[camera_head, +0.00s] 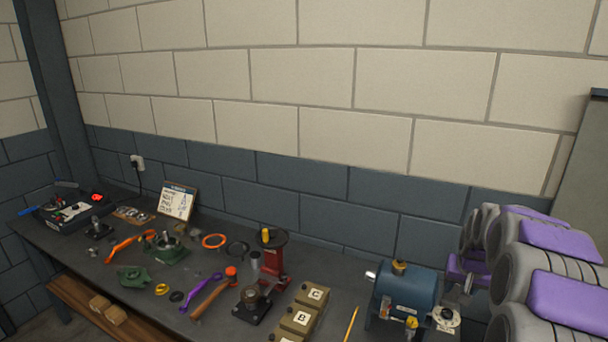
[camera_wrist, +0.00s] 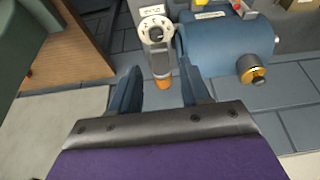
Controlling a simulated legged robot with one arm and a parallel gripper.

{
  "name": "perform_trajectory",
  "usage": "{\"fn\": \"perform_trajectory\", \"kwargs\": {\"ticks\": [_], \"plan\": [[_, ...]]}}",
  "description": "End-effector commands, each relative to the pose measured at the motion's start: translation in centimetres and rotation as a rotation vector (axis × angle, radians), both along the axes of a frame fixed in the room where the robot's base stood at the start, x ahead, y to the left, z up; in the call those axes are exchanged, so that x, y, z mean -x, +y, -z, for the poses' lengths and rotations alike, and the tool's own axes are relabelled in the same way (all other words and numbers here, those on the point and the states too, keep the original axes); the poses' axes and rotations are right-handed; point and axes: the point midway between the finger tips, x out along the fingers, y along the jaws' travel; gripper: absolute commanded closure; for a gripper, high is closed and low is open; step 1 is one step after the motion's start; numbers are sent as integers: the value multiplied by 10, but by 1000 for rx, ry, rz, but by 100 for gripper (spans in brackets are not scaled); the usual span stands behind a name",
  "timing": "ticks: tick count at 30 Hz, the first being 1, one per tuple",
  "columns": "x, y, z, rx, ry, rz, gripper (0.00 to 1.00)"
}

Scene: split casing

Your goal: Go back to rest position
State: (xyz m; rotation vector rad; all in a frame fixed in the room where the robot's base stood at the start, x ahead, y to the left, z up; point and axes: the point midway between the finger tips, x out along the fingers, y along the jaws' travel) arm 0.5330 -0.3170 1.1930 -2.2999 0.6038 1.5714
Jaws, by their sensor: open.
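My gripper (camera_wrist: 162,90) shows in the wrist view with its two dark blue fingers apart and nothing between them. Beyond the fingertips an orange-tipped part (camera_wrist: 163,81) lies below a round white dial (camera_wrist: 154,30). A blue cylindrical machine (camera_wrist: 222,48) with a brass cap is just past the right finger. In the head view my grey and purple arm (camera_head: 545,265) fills the right side, and the gripper's fingers are hidden there. The blue machine (camera_head: 408,289) stands on the bench just left of my arm.
The dark workbench (camera_head: 225,262) holds a hammer (camera_head: 210,298), a red stand (camera_head: 272,262), lettered blocks (camera_head: 298,318), green casing parts (camera_head: 165,249), orange and black rings, and a control box (camera_head: 72,212) at far left. A block wall (camera_head: 300,90) stands behind. The space above the bench is clear.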

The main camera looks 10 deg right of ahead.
Motion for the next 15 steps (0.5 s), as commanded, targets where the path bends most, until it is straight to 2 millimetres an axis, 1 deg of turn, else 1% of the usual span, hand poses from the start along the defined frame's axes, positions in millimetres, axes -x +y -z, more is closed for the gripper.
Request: {"fn": "perform_trajectory", "kwargs": {"ticks": [1, 2, 4, 7, 9, 11, 12, 14, 15], "plan": [[4, 16, -5, -6, 8, -20, 54], [8, 27, -7, -11, 16, -32, 54], [20, 57, -11, -26, 44, -68, 54], [44, 104, -17, -47, 86, -126, 54], [65, 135, -19, -63, 124, -165, 54], [83, 159, -22, -74, 151, -197, 54], [96, 175, -21, -82, 171, -220, 54], [117, 195, -22, -91, 199, -251, 54], [132, 208, -22, -97, 222, -271, 54]]}}
